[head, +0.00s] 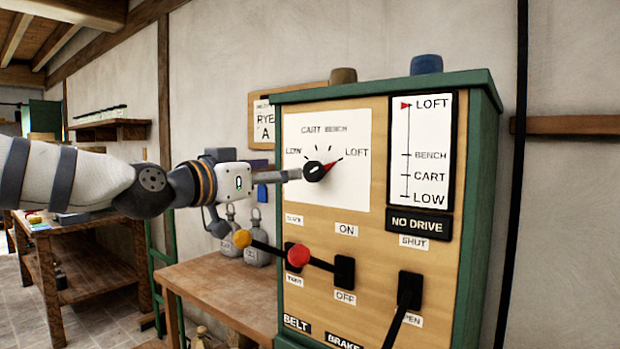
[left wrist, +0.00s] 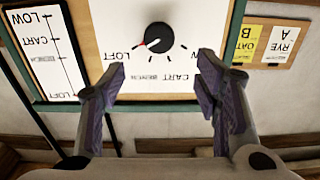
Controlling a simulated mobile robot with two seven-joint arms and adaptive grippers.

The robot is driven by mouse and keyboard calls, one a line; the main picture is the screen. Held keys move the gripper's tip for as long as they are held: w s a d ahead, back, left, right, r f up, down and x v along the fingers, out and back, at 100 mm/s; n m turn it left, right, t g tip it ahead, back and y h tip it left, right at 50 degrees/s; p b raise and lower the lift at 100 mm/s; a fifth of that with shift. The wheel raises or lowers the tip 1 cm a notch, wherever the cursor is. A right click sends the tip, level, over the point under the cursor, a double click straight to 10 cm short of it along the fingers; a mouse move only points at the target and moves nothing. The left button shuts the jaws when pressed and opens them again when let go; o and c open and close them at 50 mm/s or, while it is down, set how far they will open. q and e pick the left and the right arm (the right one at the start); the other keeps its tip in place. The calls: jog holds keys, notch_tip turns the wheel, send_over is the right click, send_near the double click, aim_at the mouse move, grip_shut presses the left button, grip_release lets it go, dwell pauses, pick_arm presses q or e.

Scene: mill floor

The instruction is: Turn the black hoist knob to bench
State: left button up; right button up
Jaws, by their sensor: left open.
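The black hoist knob (head: 315,172) sits on a white dial plate (head: 350,198) marked low, cart, bench and loft. Its red pointer is at loft. The knob also shows upside down in the left wrist view (left wrist: 158,38), its red mark toward loft. My left gripper (head: 292,174) is just left of the knob in the head view, pointing at the panel. In the left wrist view its two fingers (left wrist: 160,70) are wide apart with nothing between them, and the knob shows beyond the gap. My right gripper is not in view.
A vertical scale (head: 428,130) has its red marker at loft, above a "no drive" sign (head: 420,222). Below the dial, levers with a yellow ball (head: 242,238) and a red ball (head: 298,255) stick out. A black lever (head: 408,300) is lower right. A wooden bench (head: 225,285) stands left.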

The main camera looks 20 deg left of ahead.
aim_at(311, 173)
pick_arm(q)
jog(key=x, duration=0.3)
jog(key=f+b+x, duration=0.1)
jog(key=x, duration=0.5)
jog(key=shift+w+d+f+b, duration=0.15)
jog(key=shift+w+f+b, duration=0.15)
jog(key=shift+b, duration=0.1)
jog(key=shift+w+d+r, duration=0.15)
jog(key=shift+w+r, duration=0.1)
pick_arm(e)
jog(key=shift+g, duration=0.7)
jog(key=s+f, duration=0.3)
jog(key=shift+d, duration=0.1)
pick_arm(q)
jog(key=c, duration=1.1)
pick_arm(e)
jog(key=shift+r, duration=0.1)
